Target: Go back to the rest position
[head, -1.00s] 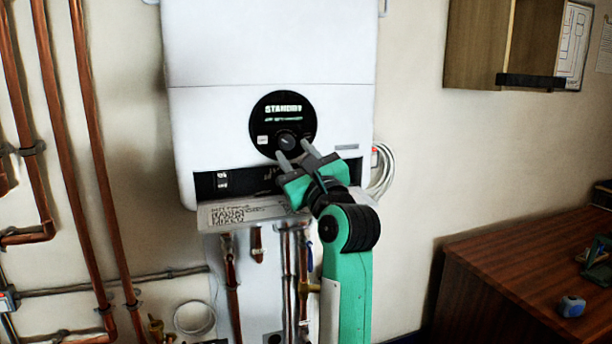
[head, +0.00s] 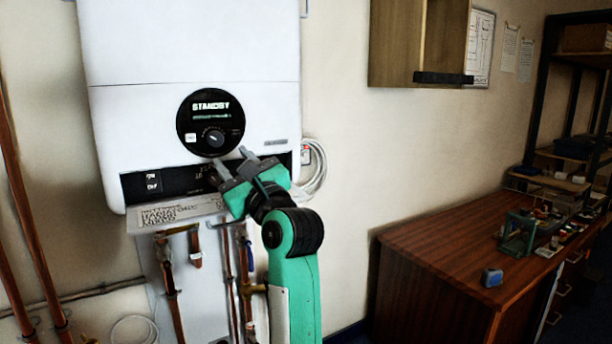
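My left gripper (head: 229,163) is in front of the lower part of a white wall boiler (head: 190,60), its green and black arm rising from the bottom of the head view. Its two grey fingers are apart with nothing between them. The fingertips are just below and right of the boiler's round black dial panel (head: 210,122), which reads STANDBY. I cannot tell whether they touch the boiler, but a gap shows between them and the knob. My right gripper is not in view.
Copper pipes (head: 167,270) run below the boiler, close to my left arm. A coiled white cable (head: 316,168) hangs at its right. A wooden desk (head: 430,255) with small items and a blue object (head: 491,277) stands right.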

